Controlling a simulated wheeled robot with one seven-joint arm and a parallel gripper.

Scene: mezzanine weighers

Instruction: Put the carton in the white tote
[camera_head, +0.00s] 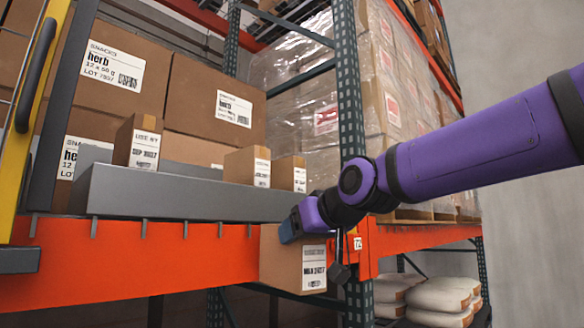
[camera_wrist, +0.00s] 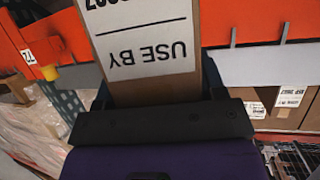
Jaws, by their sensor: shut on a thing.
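A brown cardboard carton (camera_head: 279,262) with a white printed label hangs in front of the orange shelf beam in the head view. My gripper (camera_head: 290,228) is shut on it from above. In the wrist view the carton (camera_wrist: 150,85) fills the space between the fingers of my gripper (camera_wrist: 153,98), with its "USE BY" label facing the camera upside down. Part of the carton runs out of that view at the top. I cannot make out a white tote in either view.
A long grey ledge or tray (camera_head: 150,190) behind the orange beam (camera_head: 130,262) holds a few small cartons (camera_head: 247,165). Large snack boxes (camera_head: 200,105) stand behind it. A green rack upright (camera_head: 350,90) is close by my arm. White sacks (camera_head: 440,298) lie lower right.

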